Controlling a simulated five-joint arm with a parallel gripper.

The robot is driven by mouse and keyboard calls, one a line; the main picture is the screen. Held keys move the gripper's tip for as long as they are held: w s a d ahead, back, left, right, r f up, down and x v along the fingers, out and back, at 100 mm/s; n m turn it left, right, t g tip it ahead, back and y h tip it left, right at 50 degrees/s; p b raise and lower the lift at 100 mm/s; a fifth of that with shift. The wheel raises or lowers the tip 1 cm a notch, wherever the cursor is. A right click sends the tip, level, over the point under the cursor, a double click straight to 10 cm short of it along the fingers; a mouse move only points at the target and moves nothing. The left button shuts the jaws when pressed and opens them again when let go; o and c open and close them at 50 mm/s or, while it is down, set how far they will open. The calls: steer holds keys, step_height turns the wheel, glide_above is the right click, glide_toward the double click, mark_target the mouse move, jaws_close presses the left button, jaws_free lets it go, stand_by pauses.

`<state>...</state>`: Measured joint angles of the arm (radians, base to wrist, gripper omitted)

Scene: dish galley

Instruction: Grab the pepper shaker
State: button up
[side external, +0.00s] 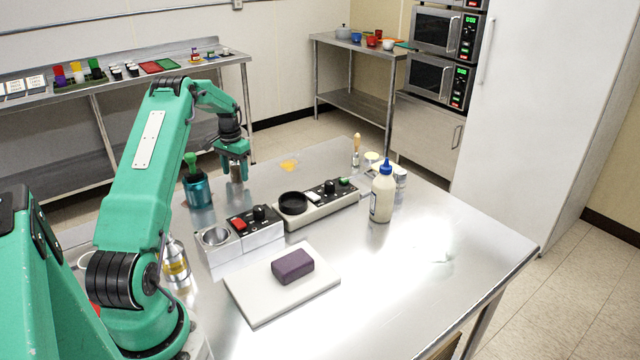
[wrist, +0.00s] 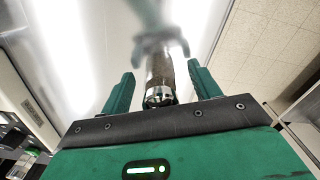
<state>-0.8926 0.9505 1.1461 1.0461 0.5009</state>
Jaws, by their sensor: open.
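The pepper shaker, a small cylinder with a shiny metal end and a dark brownish body, stands between the fingers of my gripper in the wrist view (wrist: 160,78). In the side view, the pepper shaker (side external: 236,173) shows only partly below my gripper (side external: 233,170), near the table's far left edge. My gripper is open, and its two green fingers show in the wrist view (wrist: 162,90) on either side of the shaker.
A teal cup (side external: 198,190) with a green-handled tool stands close to the left of the shaker. A control box with a black ring (side external: 318,208), a squeeze bottle (side external: 383,195) and a white board (side external: 250,296) with a purple block (side external: 292,267) lie nearer. The table's right side is clear.

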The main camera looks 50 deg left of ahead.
steer(key=shift+f, duration=0.1)
stand_by(0.4)
steer(key=c, duration=1.1)
steer(key=shift+r, duration=0.7)
steer(key=r, duration=0.3)
steer(key=shift+w+d+r, duration=0.1)
steer(key=shift+d, duration=0.1)
steer(key=w+d+r, duration=0.1)
steer(key=d+r, duration=0.1)
steer(key=d, duration=0.1)
steer(key=w+d+r, duration=0.1)
steer(key=d+r, duration=0.1)
steer(key=d, duration=0.2)
steer(key=w+d+r, duration=0.1)
steer(key=d+r, duration=0.1)
steer(key=d, duration=0.1)
steer(key=shift+w+d+r, duration=0.25)
steer(key=shift+w+d, duration=0.05)
steer(key=shift+w, duration=0.1)
